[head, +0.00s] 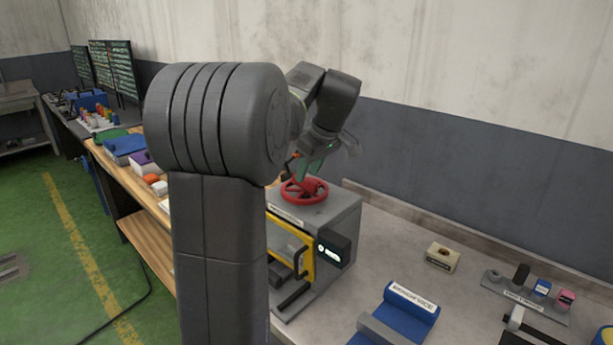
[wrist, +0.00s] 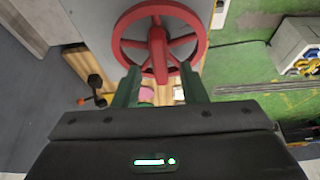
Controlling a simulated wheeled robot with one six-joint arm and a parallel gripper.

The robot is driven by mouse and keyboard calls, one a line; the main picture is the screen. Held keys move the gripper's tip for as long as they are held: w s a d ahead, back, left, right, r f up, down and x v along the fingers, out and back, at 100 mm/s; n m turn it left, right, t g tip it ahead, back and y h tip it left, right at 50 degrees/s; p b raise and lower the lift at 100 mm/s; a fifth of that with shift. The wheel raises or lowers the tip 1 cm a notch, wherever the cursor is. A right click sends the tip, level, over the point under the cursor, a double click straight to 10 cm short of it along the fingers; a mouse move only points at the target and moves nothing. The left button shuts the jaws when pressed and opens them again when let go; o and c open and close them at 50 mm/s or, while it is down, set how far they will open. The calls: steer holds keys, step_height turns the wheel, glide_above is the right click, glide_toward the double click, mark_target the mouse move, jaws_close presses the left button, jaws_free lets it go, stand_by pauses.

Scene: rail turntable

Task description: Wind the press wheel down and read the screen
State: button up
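The red press wheel (head: 304,190) lies flat on top of a grey press box (head: 345,215). The wheel, with its spokes and hub, also shows at the top of the wrist view (wrist: 127,22). My gripper (head: 311,168) is just above the wheel in the head view. In the wrist view my gripper (wrist: 160,72) has its two green fingers spread apart at the near rim; I cannot tell whether they touch it. A small screen (head: 330,255) on the press front is lit, its text too small to read. The press has a yellow-framed door (head: 308,262) with a black handle.
A blue block with a label (head: 410,305) and a small beige box (head: 443,257) sit on the grey bench to the right. A rack (head: 525,297) holds several small items. A wooden bench (head: 150,230) with coloured boxes stands left. My arm hides part of the scene.

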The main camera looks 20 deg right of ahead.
mark_target(305, 188)
steer(key=shift+x, duration=1.3)
jaws_close()
